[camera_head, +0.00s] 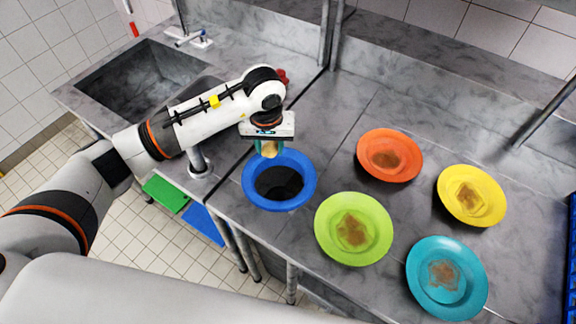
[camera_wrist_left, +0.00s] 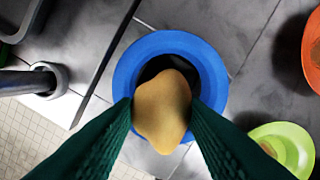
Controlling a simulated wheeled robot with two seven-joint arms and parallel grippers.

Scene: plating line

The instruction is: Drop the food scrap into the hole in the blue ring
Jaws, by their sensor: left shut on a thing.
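The blue ring (camera_head: 301,200) lies on the grey counter around a dark hole (camera_head: 279,183). My left gripper (camera_head: 268,149) is above the ring's back edge in the head view. It is shut on the food scrap (camera_head: 269,148), a tan, rounded lump. In the left wrist view the food scrap (camera_wrist_left: 161,108) is between the two green fingers and covers part of the hole and of the near side of the blue ring (camera_wrist_left: 207,64). The scrap is held above the ring. My right gripper is not in view.
Orange (camera_head: 404,173), yellow (camera_head: 487,214), green (camera_head: 378,253) and teal (camera_head: 420,290) plates with brown stains stand to the right on the counter. A sink (camera_head: 130,90) is at the back left. A metal post (camera_head: 198,163) stands left of the ring.

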